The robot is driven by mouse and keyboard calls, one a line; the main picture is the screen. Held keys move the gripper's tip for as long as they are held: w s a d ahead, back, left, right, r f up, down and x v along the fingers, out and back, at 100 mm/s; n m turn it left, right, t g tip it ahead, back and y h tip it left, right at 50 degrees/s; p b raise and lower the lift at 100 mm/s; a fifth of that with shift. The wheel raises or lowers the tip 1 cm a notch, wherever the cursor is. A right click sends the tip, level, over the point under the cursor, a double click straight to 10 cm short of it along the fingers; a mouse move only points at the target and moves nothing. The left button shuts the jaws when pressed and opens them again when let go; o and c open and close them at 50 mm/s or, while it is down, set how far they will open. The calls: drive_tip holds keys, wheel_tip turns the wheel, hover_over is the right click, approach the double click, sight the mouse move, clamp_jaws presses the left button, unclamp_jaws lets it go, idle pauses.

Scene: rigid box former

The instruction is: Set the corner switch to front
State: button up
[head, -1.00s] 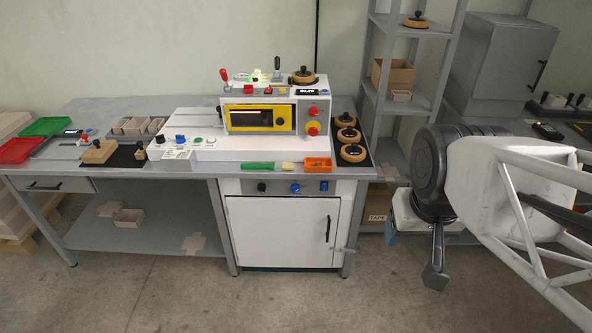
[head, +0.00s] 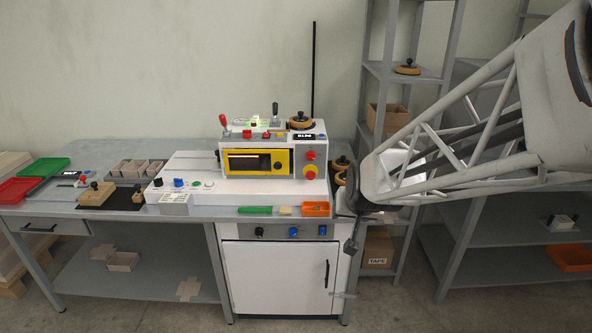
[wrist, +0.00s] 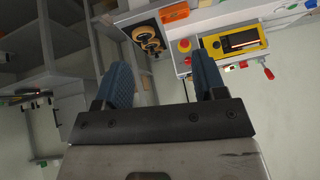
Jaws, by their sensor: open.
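The white box former (head: 245,190) stands on the bench with a yellow-framed window (head: 232,164). I cannot read which control is the corner switch. The lower front panel carries a black knob (head: 259,232), a blue knob (head: 293,232) and another control (head: 322,231). The white base has a black knob (head: 158,182) and a blue knob (head: 179,182) at its left. A red lever (head: 223,121) and a grey lever (head: 275,112) stand on top. My gripper (wrist: 163,78) is open and empty; in the head view, its end is by the bench's right edge, partly hidden by my arm.
An orange tray (head: 316,209) and a green-handled tool (head: 255,210) lie along the bench's front edge. Wooden discs with black knobs (head: 342,162) sit at the right end. Shelving (head: 437,76) stands behind my arm. The floor before the cabinet (head: 275,275) is clear.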

drive_tip(key=w+a+f+m+t, duration=0.1)
drive_tip(key=w+a+f+t, duration=0.25)
drive_tip(key=w+f, duration=0.65)
drive_tip(key=w+a+f+t, duration=0.2)
drive_tip(key=w+a+f, duration=0.4)
drive_tip(key=w, duration=0.6)
drive_tip(key=w+a+f+m+t+h, duration=0.1)
drive_tip(key=w+a+f+t, duration=0.2)
drive_tip(key=f, duration=0.8)
drive_tip(key=t+h, duration=0.1)
drive_tip(key=t, duration=0.1)
approach(293, 236)
drive_tip(key=shift+w, duration=1.25)
drive_tip(key=shift+w, duration=0.1)
drive_tip(key=shift+w+d, duration=0.2)
drive_tip(key=shift+w, duration=3.55)
